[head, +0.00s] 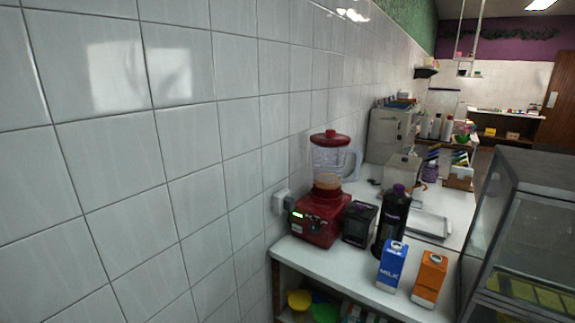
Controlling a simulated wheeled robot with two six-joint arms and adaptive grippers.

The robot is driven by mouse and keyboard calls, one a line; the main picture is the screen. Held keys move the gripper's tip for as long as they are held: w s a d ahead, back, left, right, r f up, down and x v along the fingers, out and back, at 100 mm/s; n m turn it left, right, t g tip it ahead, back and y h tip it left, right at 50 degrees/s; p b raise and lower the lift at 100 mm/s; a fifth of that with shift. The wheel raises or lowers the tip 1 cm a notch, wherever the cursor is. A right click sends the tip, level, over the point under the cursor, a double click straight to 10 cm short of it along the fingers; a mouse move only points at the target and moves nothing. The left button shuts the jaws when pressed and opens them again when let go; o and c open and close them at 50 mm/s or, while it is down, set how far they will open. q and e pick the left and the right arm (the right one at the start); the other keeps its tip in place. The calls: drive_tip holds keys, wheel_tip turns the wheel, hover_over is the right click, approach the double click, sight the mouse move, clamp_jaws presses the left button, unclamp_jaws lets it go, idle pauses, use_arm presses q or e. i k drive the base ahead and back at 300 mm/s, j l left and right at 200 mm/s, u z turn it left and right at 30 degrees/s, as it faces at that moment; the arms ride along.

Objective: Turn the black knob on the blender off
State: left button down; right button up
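A red blender (318,222) stands upright on the white counter (336,269), close to the tiled wall. It has a red lid, a clear jug with something pale brown at its bottom, and a handle on the right. Its red base has a small green light at the left and controls on the front. A dark knob seems to be on the base front, but it is too small to tell its setting. Neither of my grippers is in view.
Next to the blender are a dark box (359,223), a black bottle (392,222), a blue milk carton (392,266) and an orange carton (428,279). A glass display case (525,220) stands at right. Bowls (299,299) sit on the shelf below.

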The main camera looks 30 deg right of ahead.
sight(314, 228)
drive_tip(key=z, duration=1.2)
